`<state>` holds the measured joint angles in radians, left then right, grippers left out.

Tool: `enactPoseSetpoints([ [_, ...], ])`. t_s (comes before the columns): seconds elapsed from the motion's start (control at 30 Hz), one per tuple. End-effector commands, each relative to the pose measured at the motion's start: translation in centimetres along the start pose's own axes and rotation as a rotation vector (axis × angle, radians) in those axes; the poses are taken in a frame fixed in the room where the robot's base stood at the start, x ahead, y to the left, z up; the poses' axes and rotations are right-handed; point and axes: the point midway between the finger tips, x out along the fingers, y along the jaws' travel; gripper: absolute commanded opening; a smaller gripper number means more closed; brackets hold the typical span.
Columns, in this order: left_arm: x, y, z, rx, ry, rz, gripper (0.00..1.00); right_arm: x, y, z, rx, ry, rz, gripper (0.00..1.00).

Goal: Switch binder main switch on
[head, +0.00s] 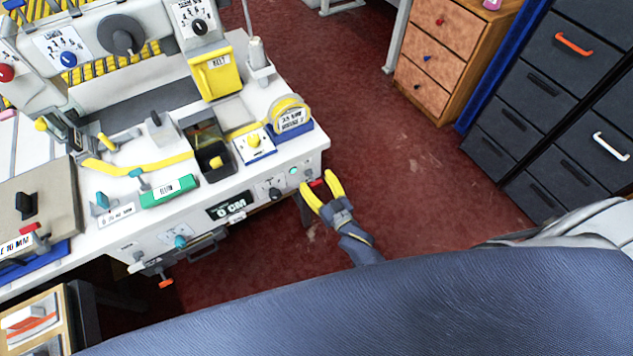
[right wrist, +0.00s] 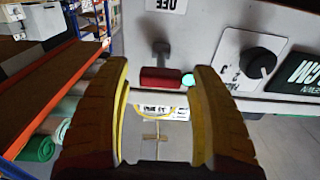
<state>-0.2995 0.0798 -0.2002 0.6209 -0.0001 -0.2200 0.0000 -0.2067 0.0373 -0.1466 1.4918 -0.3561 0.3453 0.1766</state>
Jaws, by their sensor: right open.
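My right gripper (head: 322,184) is at the front right corner of the white binder bench (head: 312,149), its yellow fingers spread apart. A red switch part (head: 317,183) shows between the fingertips. In the right wrist view, the red block (right wrist: 161,78) sits on the white front panel, framed by the open fingers (right wrist: 160,80), with a grey lever-like part (right wrist: 162,50) beside it. A partly cut-off label (right wrist: 165,4) appears to read OFF, upside down. Whether the fingers touch the switch I cannot tell. My left gripper is not in view.
A lit green lamp (right wrist: 188,80) is right beside the red block. A black knob (right wrist: 258,65) and the 0 CM display (head: 231,205) are on the same panel. Dark drawer cabinets (head: 545,100) stand at right. Red floor lies open between them and the bench.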

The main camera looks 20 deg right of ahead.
Motion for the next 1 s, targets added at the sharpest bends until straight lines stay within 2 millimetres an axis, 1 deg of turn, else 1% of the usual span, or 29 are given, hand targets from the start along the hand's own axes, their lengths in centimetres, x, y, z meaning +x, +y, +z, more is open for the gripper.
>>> enactPoseSetpoints([
  [0.07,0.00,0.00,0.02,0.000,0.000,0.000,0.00,0.00,0.00,-0.01,0.000,0.000,0.000,0.61],
  [0.5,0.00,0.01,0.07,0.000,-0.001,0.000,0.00,-0.01,0.00,-0.02,0.000,0.001,0.000,0.10],
  [0.53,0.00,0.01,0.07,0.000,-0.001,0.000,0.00,0.00,0.00,-0.02,0.000,0.001,0.000,0.08],
  [0.77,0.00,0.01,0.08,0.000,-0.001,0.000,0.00,0.07,0.02,-0.12,-0.001,-0.005,0.000,0.08],
  [1.0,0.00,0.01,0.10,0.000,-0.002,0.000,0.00,0.37,0.11,-0.67,-0.003,-0.083,-0.002,0.08],
])
